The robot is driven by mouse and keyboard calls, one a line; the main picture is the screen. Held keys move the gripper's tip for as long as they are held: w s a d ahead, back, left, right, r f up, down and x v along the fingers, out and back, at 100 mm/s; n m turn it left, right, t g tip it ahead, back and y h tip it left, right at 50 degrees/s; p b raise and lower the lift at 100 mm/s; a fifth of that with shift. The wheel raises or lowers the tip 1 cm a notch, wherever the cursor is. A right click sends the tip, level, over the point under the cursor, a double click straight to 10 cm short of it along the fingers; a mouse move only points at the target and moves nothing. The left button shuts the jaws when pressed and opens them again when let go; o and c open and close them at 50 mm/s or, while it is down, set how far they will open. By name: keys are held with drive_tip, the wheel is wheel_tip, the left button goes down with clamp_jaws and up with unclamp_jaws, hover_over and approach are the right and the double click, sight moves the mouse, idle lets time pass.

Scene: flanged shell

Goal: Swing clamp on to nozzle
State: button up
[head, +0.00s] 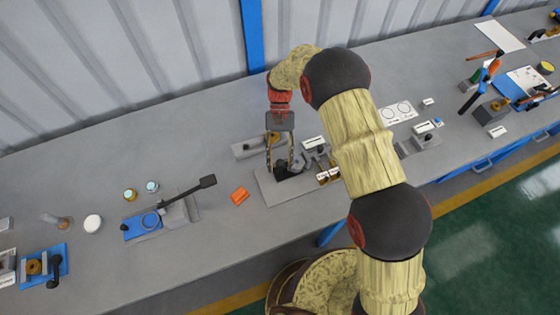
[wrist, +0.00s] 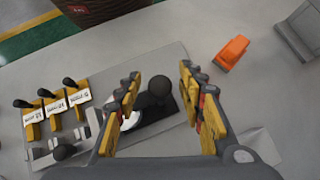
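My gripper (head: 280,168) is over a grey fixture plate (head: 292,199) on the bench, with its fingers pointing down. In the wrist view my gripper (wrist: 161,76) is open, with one finger on each side of a black ball knob (wrist: 158,90). The knob sits on a dark flat piece, likely the clamp's arm. I cannot tell whether either finger touches it. A pale round part (wrist: 133,119), possibly the nozzle, is partly hidden by the left finger. The plate also shows in the wrist view (wrist: 178,143).
An orange block (head: 240,195) lies left of the plate. Several labelled yellow toggle levers (wrist: 54,106) with black knobs stand at the plate's other end. A blue fixture with a long black handle (head: 188,190) is farther left. The bench between has free room.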

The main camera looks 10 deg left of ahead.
drive_tip(key=v, duration=1.2)
drive_tip(key=shift+w+f, duration=0.1)
idle(0.4)
